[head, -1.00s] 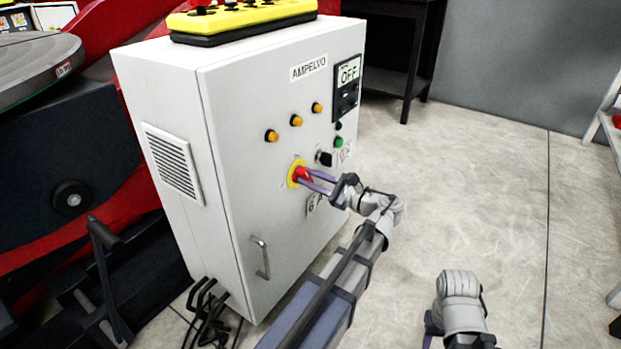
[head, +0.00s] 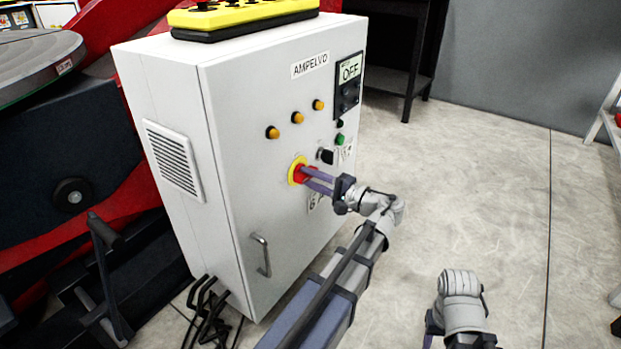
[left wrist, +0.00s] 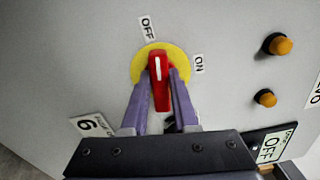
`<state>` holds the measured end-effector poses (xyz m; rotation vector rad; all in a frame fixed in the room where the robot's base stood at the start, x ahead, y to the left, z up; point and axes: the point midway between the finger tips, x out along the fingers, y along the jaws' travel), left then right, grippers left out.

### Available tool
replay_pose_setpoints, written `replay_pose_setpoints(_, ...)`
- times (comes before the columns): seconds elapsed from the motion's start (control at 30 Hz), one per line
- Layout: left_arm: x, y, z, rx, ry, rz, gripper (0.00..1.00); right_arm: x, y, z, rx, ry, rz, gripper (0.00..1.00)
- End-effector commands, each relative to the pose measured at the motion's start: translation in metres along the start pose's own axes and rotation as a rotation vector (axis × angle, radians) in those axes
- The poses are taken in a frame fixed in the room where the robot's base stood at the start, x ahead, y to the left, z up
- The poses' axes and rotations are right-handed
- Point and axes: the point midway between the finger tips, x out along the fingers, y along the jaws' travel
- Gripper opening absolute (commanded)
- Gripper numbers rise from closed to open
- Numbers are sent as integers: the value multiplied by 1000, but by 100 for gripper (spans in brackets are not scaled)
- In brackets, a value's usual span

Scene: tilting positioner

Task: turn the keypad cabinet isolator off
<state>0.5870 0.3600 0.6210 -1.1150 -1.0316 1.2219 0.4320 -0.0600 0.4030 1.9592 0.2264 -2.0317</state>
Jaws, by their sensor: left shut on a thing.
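The keypad cabinet (head: 232,190) is a white box labelled AMPELVO. Its isolator is a red handle (head: 299,172) on a yellow round plate (head: 292,170), low on the front door. My left gripper (head: 308,178) is shut on the red handle, with one purple finger on each side. In the left wrist view the handle (left wrist: 159,85) stands nearly upright, its white mark pointing up, close to the OFF label (left wrist: 147,27). The ON label (left wrist: 198,64) is to its right. My right gripper (head: 431,325) is at the bottom, mostly hidden by its own wrist.
Orange lamps (head: 297,118), a black switch (head: 326,156) and a green button (head: 340,140) are above the isolator. A black panel (head: 348,88) reads OFF. A door handle (head: 262,255) is lower left. A yellow pendant (head: 240,15) lies on top.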

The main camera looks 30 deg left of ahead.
Motion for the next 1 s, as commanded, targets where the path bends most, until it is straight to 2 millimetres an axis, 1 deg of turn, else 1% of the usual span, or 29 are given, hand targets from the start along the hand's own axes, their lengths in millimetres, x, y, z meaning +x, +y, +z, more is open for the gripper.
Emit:
replay_pose_setpoints(0.2,0,2,1,-108,0,2,0,1,0,0,0,0,0,50)
replay_pose_setpoints(0.4,0,2,1,-164,-1,2,0,2,0,0,0,0,0,50)
replay_pose_setpoints(0.97,0,2,1,-187,-1,3,0,2,0,0,0,0,0,50)
replay_pose_setpoints(1.0,0,2,1,-186,-1,3,32,2,0,0,0,0,0,50)
